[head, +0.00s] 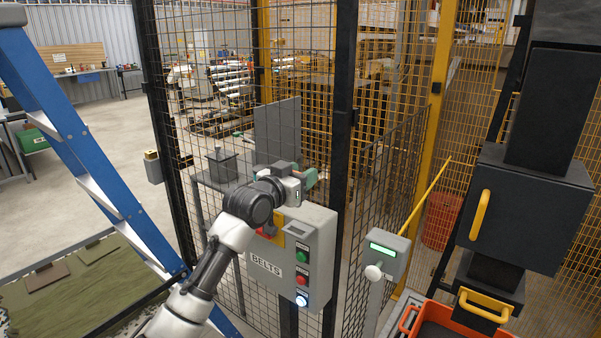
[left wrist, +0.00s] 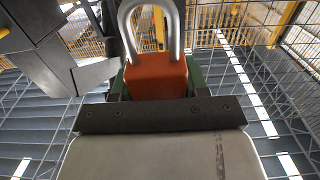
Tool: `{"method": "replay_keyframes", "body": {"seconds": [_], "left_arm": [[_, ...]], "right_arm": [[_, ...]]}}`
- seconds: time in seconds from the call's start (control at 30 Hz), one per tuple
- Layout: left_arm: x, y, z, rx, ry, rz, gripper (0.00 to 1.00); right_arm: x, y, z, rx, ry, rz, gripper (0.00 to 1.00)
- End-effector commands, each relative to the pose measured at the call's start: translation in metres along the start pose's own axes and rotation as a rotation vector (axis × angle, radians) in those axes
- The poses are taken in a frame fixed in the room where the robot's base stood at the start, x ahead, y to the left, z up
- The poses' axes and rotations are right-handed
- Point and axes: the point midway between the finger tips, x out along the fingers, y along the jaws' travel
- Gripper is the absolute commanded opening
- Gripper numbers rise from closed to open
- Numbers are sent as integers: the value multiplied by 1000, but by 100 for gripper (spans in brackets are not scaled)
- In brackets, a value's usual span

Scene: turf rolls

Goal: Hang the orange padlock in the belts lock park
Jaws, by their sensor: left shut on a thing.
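My left gripper (head: 309,178) is at the upper part of the grey BELTS control box (head: 312,228), in front of the mesh fence. In the left wrist view its green fingers (left wrist: 156,82) are shut on the orange padlock (left wrist: 155,76), with the grey shackle pointing up in that picture. The padlock cannot be made out in the head view. The box has a yellow plate with a red part (head: 268,231), partly behind my left arm, and several buttons. I cannot tell which part is the lock park. My right gripper is not in view.
A blue ladder (head: 95,150) stands at the left. A grey post box with a green display (head: 384,250) stands right of the BELTS box. A dark cabinet with a yellow handle (head: 530,215) and an orange crate (head: 407,318) are at the right.

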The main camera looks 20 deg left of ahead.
Motion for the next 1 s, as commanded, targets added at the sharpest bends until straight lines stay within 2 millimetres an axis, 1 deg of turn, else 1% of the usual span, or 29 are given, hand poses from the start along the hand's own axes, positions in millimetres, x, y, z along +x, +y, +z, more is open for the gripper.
{"method": "replay_keyframes", "body": {"seconds": [0.03,0.3,0.5,0.63,1.0], "left_arm": [[0,0,8,0,-2,0,18],[0,0,35,0,-1,0,18],[0,0,50,0,-1,0,18],[0,0,53,0,0,0,18],[0,0,53,0,0,0,18]], "right_arm": [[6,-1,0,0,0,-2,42],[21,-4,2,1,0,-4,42],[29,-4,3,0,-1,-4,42],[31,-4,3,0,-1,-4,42],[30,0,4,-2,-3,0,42]]}}
